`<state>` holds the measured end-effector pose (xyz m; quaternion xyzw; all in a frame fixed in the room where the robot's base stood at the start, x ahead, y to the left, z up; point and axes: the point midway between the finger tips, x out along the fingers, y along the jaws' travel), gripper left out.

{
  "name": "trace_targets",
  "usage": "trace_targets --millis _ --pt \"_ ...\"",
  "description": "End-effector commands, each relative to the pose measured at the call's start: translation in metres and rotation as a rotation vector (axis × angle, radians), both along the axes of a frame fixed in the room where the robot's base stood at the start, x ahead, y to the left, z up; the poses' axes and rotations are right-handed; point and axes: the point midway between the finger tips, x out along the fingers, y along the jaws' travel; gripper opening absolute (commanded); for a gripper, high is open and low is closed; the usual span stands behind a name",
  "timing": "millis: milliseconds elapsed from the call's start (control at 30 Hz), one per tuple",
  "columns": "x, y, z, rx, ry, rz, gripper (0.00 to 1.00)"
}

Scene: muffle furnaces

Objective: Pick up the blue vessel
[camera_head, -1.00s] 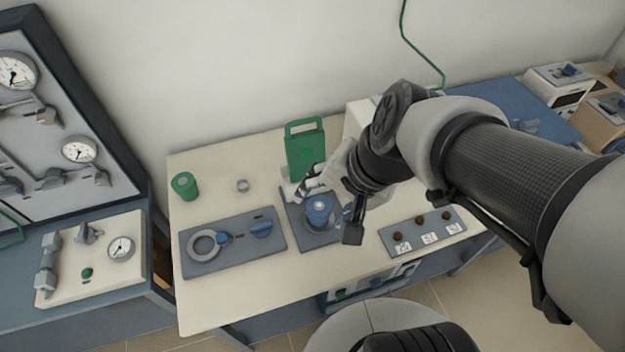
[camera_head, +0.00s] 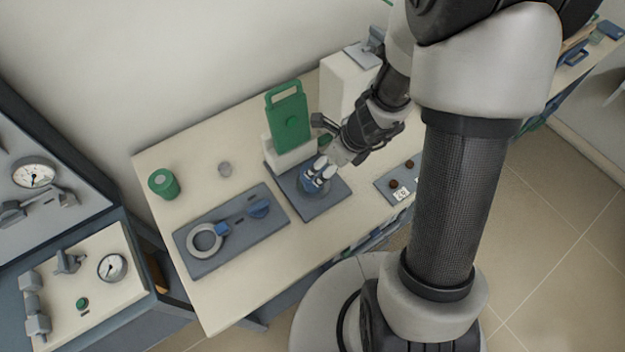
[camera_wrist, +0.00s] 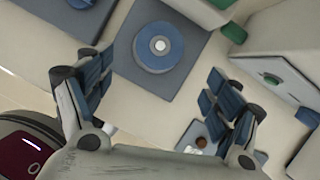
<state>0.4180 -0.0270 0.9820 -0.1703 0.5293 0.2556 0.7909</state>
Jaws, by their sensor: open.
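The blue vessel (camera_wrist: 158,47) is a round blue body with a pale centre knob, seen from above in the wrist view. It sits on a dark grey base plate (camera_wrist: 180,82). In the head view the vessel (camera_head: 313,185) is partly hidden behind my gripper. My gripper (camera_wrist: 154,88) is open and empty, its two blue-padded fingers spread wide. In the wrist view the vessel lies beyond the fingertips, between their lines but nearer the left finger. In the head view my gripper (camera_head: 325,150) hangs close to the vessel; whether it touches cannot be told.
A green upright plate with a handle (camera_head: 289,118) stands just behind the vessel. A green cylinder (camera_head: 163,183) and a grey panel with a ring (camera_head: 232,230) are to the left. A white box (camera_head: 345,88) stands behind my gripper.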

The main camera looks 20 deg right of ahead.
Motion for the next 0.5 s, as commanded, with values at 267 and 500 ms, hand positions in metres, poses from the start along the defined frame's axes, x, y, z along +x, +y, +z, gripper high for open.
trace_targets --millis 267,500 --pt "0.016 0.013 -0.052 0.000 0.000 0.004 0.84" --pt "0.021 0.015 -0.061 0.000 -0.001 0.004 0.84"
